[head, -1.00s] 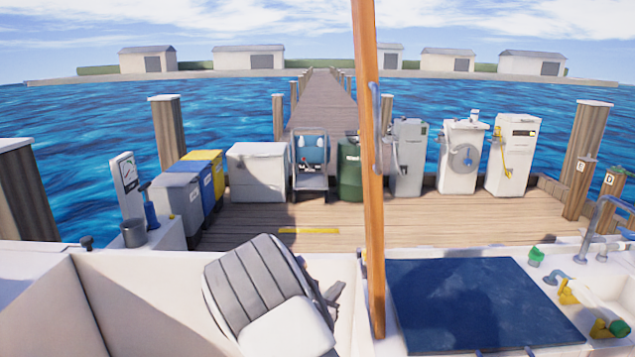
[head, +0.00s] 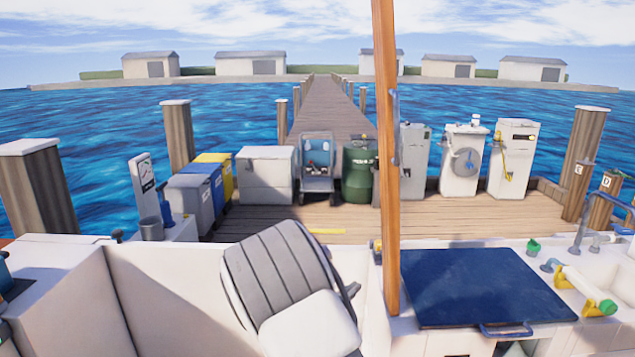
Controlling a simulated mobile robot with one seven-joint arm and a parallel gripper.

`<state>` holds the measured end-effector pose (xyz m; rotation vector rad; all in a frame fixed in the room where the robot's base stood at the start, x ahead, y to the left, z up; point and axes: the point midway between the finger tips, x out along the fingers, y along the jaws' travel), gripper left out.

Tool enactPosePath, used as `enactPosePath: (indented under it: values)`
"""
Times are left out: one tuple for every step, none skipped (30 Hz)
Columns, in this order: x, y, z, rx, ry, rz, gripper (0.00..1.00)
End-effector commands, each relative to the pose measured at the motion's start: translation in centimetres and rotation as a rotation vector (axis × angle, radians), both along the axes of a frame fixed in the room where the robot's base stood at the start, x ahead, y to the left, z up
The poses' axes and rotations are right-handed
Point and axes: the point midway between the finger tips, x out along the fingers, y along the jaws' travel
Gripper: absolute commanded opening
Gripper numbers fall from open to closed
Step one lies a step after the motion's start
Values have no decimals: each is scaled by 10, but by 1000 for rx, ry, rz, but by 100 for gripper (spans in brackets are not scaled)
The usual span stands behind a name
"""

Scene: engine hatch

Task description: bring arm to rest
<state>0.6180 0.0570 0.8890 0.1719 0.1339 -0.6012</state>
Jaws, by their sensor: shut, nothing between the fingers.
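Neither my arm nor my gripper shows in the head view, so its pose and jaws cannot be seen here. A dark blue panel (head: 480,285) lies flat on the white counter at the lower right. A blue handle (head: 506,329) is at its front edge.
A grey-striped seat (head: 278,268) stands in the lower middle. A wooden post (head: 387,170) rises right of it. A sink (head: 610,268) is at the right. Beyond the boat's side, bins, a green drum (head: 358,176) and dispensers line the wooden dock (head: 290,220).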

Motion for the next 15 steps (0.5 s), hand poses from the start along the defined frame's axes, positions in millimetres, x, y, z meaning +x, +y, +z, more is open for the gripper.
enactPosePath:
  values:
    - [-7, -16, 20, 58, -19, -63, 0]
    - [-12, -25, 28, 92, -29, -100, 0]
    - [-19, -36, 39, 141, -45, -150, 0]
    - [-25, -45, 47, 178, -56, -189, 0]
    - [-32, -53, 55, 217, -69, -229, 0]
    - [-41, -65, 66, 272, -86, -285, 0]
    - [-49, -73, 74, 313, -99, -327, 0]
    - [-57, -81, 82, 355, -113, -370, 0]
    - [-69, -91, 92, 413, -130, -427, 0]
    - [-78, -99, 100, 458, -144, -469, 0]
    - [-87, -105, 107, 503, -158, -510, 0]
    - [-100, -113, 115, 563, -177, -565, 0]
    - [-109, -118, 122, 607, -191, -606, 0]
    - [-119, -123, 128, 652, -204, -645, 0]
    - [-132, -128, 135, 711, -222, -697, 0]
